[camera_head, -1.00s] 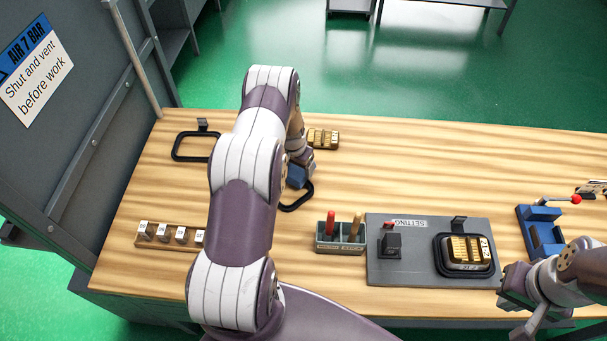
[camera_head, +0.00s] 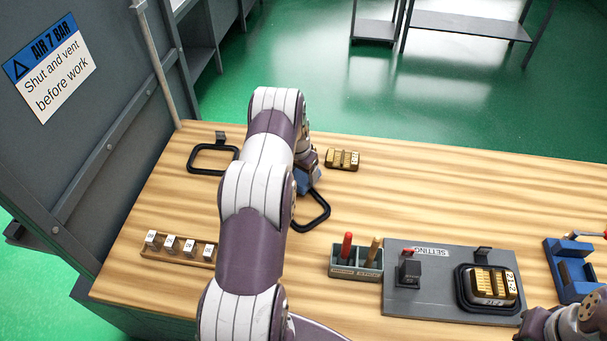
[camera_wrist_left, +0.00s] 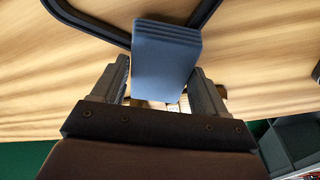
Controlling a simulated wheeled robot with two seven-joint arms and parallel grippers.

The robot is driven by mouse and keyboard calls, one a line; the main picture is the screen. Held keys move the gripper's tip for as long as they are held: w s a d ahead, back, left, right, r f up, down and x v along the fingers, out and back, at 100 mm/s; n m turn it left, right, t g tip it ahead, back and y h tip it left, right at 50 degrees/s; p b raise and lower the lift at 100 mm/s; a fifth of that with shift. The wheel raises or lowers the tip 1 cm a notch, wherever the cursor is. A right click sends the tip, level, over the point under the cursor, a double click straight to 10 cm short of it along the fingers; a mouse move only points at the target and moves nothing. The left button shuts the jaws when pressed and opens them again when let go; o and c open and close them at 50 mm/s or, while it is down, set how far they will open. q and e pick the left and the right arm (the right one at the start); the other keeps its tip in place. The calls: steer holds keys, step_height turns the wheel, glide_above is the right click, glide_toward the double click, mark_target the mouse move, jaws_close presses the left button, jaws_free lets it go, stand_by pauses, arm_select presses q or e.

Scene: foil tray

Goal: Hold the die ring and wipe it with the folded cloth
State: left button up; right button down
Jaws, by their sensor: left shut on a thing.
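My left gripper (camera_head: 309,172) is shut on the blue folded cloth (camera_head: 310,182). In the left wrist view the cloth (camera_wrist_left: 167,55) stands out between the two fingers (camera_wrist_left: 160,90). A black die ring (camera_head: 322,222) lies on the table just in front of the cloth, partly hidden by my left arm. In the wrist view its dark bar (camera_wrist_left: 85,22) passes close by the cloth; I cannot tell if they touch. My right gripper (camera_head: 540,323) shows only in part at the bottom right edge; its fingers are not clear.
Another black ring (camera_head: 191,165) lies at back left. A brass block (camera_head: 342,159) sits behind the cloth. A tag rack (camera_head: 180,247), a tool holder (camera_head: 356,272), a grey setting plate (camera_head: 430,299) and a blue fixture (camera_head: 563,272) stand in front. Bare wood lies at right back.

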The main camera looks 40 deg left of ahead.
arm_select(q)
steer(key=shift+r+p, duration=1.65)
steer(key=shift+r, duration=1.35)
step_height(320, 180, up, 3)
steer(key=shift+p, duration=0.85)
